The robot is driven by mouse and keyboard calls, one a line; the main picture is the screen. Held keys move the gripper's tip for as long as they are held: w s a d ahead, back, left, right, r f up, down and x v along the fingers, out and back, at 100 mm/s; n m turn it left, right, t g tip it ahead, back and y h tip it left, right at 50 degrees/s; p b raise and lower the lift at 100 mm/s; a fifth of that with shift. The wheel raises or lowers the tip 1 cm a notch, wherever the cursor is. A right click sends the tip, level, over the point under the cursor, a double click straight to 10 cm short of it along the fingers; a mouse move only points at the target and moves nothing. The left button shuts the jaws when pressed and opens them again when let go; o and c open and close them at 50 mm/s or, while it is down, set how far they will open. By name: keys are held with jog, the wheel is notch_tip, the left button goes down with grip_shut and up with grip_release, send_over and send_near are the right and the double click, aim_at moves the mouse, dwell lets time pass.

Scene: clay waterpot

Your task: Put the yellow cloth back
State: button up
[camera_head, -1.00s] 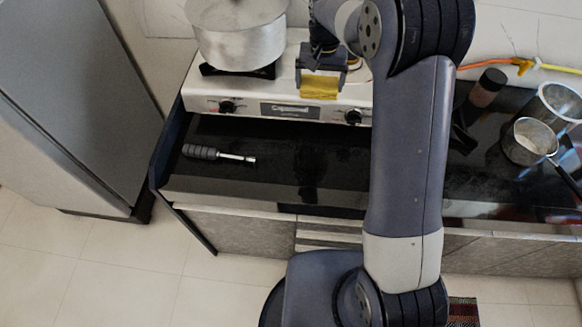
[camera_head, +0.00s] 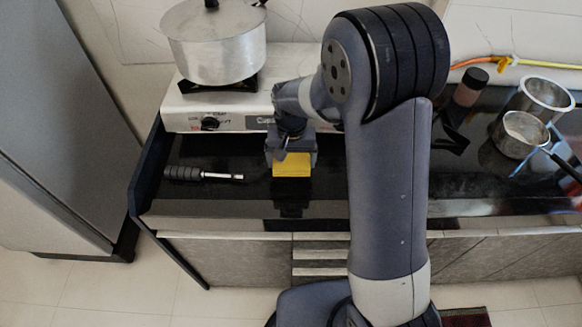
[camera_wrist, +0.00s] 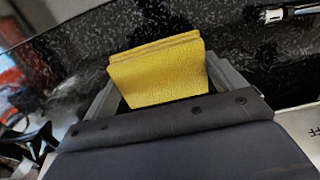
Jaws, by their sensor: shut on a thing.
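The yellow cloth (camera_head: 291,165) is a folded, flat-faced square held in my gripper (camera_head: 291,157) in front of the stove, over the black counter. In the wrist view the cloth (camera_wrist: 157,72) stands between the two grey fingers of my gripper (camera_wrist: 160,85), which are shut on it. Its folded layers show at the top edge. I cannot tell whether its lower edge touches the counter.
A silver pot (camera_head: 214,45) sits on the stove (camera_head: 185,112) behind. A dark-handled tool (camera_head: 203,174) lies on the counter left of my gripper. Metal pans (camera_head: 520,134) and a dark-capped jar (camera_head: 470,88) stand at the right. The counter's front strip is clear.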

aim_at(291, 162)
jog(key=shift+f, duration=1.85)
jog(key=shift+f, duration=0.2)
jog(key=o, duration=0.6)
jog(key=shift+r, duration=0.15)
notch_tip(291, 162, up, 12)
jog(key=shift+r, duration=0.1)
